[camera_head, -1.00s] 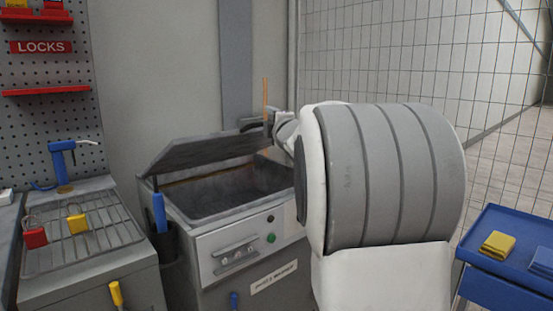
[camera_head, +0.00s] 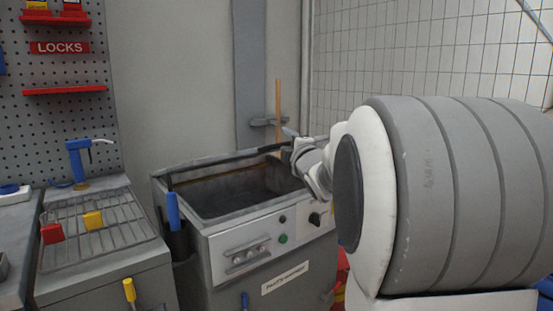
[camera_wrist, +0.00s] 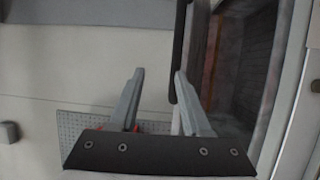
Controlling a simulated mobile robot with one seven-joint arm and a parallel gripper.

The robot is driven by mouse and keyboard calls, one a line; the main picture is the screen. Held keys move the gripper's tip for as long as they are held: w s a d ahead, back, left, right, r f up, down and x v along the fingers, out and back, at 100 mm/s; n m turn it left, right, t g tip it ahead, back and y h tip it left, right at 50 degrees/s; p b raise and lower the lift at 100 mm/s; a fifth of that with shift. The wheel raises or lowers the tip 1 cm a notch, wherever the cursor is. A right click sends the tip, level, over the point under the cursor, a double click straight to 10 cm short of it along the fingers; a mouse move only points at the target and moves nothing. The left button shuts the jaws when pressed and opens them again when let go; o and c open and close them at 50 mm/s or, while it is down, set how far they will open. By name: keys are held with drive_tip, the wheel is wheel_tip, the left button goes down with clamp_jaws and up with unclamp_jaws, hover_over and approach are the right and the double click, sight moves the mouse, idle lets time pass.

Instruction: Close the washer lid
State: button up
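The grey washer (camera_head: 228,262) stands in the middle of the head view. Its basin (camera_head: 240,190) is uncovered and its dark inside shows. The lid (camera_head: 215,160) appears only as a thin, dark-edged band above the basin; its exact tilt is hard to tell. My gripper (camera_head: 290,134) is at the right end of this band, partly hidden by my arm. In the wrist view my gripper (camera_wrist: 158,80) has its fingers apart. A dark bar (camera_wrist: 179,55) passes close to the right fingertip; whether they touch is unclear. The basin's inside shows on the right there.
A draining rack (camera_head: 95,232) with a red and a yellow padlock stands left of the washer. A blue-handled tool (camera_head: 173,212) hangs at the washer's left front corner. A pegboard (camera_head: 60,120) is behind the rack. A column and wall stand close behind the washer.

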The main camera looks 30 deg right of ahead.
drive_tip(key=shift+s+a+f, duration=0.3)
drive_tip(key=shift+s+f, duration=0.5)
drive_tip(key=shift+s, duration=0.05)
drive_tip(key=shift+s+a+f, duration=0.3)
drive_tip(key=shift+s+f, duration=0.45)
drive_tip(key=shift+s, duration=0.1)
drive_tip(key=s+a+f+m+g+y, duration=0.1)
drive_tip(key=s+a+f+m+g, duration=0.35)
drive_tip(key=s+a, duration=0.4)
drive_tip(key=s+a+f+m+g+y, duration=0.1)
drive_tip(key=s+a+f+m+g, duration=0.4)
drive_tip(key=s, duration=0.7)
drive_tip(key=s+a+f+m+g+y, duration=0.2)
drive_tip(key=s+a+f+m+g, duration=0.1)
drive_tip(key=s+a+f+m, duration=0.55)
wheel_tip(320, 180, up, 30)
drive_tip(key=d+n+p, duration=0.1)
drive_tip(key=n+p, duration=0.1)
drive_tip(key=p, duration=2.6)
drive_tip(key=shift+s+r+n+p, duration=0.15)
drive_tip(key=shift+r+n+p, duration=0.1)
drive_tip(key=shift+n+p, duration=0.05)
drive_tip(key=shift+d, duration=0.1)
